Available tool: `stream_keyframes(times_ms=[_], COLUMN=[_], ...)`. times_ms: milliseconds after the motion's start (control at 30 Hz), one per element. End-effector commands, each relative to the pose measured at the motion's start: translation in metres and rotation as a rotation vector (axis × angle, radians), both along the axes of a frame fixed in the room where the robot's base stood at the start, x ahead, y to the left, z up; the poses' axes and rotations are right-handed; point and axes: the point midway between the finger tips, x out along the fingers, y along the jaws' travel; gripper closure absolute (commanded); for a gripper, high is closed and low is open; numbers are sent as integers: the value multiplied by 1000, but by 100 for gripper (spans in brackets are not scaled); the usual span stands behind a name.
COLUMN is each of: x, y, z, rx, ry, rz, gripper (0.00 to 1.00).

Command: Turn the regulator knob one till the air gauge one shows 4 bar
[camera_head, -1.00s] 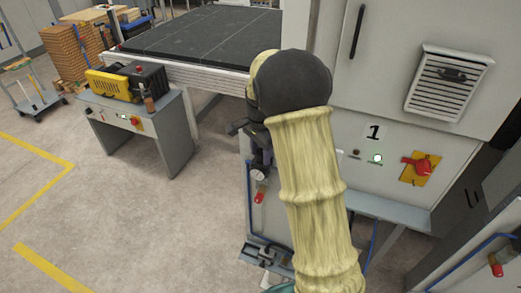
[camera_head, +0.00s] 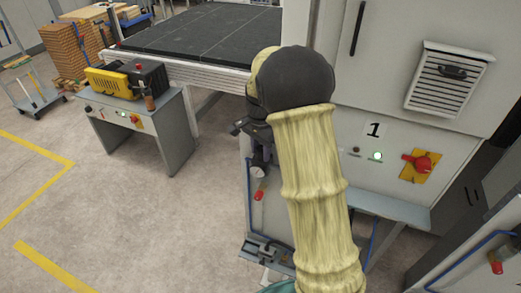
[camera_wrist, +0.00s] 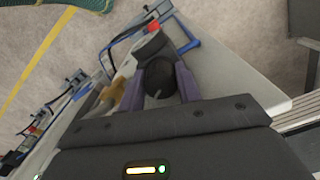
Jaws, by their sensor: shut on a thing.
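The regulator knob (camera_wrist: 160,80) is black and round in the wrist view. It sits between the two fingers of my gripper (camera_wrist: 163,84), which are closed on its sides. In the head view a small pale round gauge (camera_head: 257,172) shows below my gripper (camera_head: 262,152), on the side of the cabinet marked 1. Its needle and scale are too small to read. My arm hides much of the regulator there.
A red handle (camera_head: 259,196) hangs below the gauge beside a blue hose. The cabinet (camera_head: 345,130) stands close on the right, with a red switch (camera_head: 420,163) on its front. A grey control desk (camera_head: 150,125) stands to the left, with open floor between.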

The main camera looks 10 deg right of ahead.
Motion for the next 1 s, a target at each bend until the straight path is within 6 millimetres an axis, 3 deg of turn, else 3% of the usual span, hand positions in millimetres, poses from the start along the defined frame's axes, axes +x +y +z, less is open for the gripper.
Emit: stream_keyframes(times_ms=[600, 1000], x=[0, 0], y=[-1, -2], z=[2, 2], rx=[0, 0], ry=[-5, -5], rz=[487, 650], gripper=[89, 89])
